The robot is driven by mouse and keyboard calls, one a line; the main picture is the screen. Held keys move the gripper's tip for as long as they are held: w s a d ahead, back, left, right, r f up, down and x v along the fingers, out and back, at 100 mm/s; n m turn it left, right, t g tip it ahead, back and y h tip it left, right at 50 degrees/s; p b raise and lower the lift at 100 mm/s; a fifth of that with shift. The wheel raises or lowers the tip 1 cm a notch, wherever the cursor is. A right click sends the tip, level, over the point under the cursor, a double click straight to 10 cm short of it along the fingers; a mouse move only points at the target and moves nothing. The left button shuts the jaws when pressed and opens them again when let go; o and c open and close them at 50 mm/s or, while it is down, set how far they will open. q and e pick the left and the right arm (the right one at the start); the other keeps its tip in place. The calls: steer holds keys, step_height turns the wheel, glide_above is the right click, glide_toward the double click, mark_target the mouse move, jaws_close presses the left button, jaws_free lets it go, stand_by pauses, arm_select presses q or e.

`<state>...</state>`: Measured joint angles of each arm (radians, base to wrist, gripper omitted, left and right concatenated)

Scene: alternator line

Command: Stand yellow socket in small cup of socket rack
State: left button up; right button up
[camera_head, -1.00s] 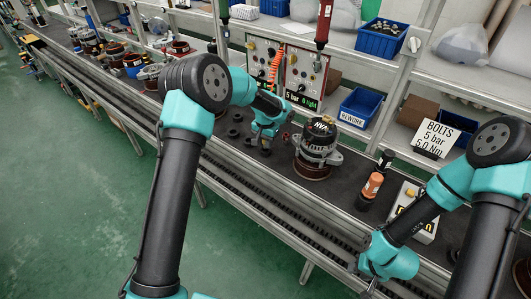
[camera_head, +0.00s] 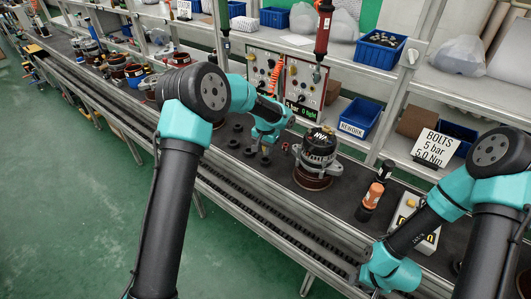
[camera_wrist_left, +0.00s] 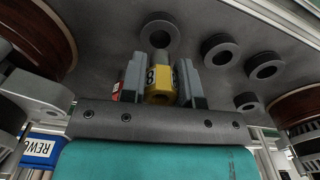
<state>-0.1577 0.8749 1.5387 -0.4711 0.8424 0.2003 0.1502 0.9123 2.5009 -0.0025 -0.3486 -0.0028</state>
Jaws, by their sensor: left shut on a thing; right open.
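My left gripper (camera_head: 265,155) points down over the bench beside the dark cups of the socket rack (camera_head: 234,142). In the left wrist view the gripper (camera_wrist_left: 160,88) is shut on the yellow socket (camera_wrist_left: 159,97), which sits between its grey fingers. Several round grey cups of different sizes show there: one (camera_wrist_left: 159,34) lies beyond the socket, and a smaller one (camera_wrist_left: 247,101) lies to the right. I cannot tell the socket's height above the bench; it looks apart from the cups. My right gripper (camera_head: 374,284) is at the bottom right, open, partly hidden by its arm.
An alternator (camera_head: 318,150) stands on a brown round base right of my left gripper. An orange-and-black tool (camera_head: 374,190) stands further right, near a grey box with buttons (camera_head: 414,222). A small red thing (camera_wrist_left: 117,92) shows beside the left finger. A blue REWORK bin (camera_head: 358,112) sits behind.

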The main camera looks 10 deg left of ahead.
mark_target(265, 153)
arm_select(q)
steer(key=shift+f, duration=0.9)
steer(key=shift+f, duration=1.1)
stand_by(1.0)
steer(key=o, duration=0.9)
step_height(265, 153, up, 18)
steer(key=shift+f, duration=0.25)
stand_by(0.6)
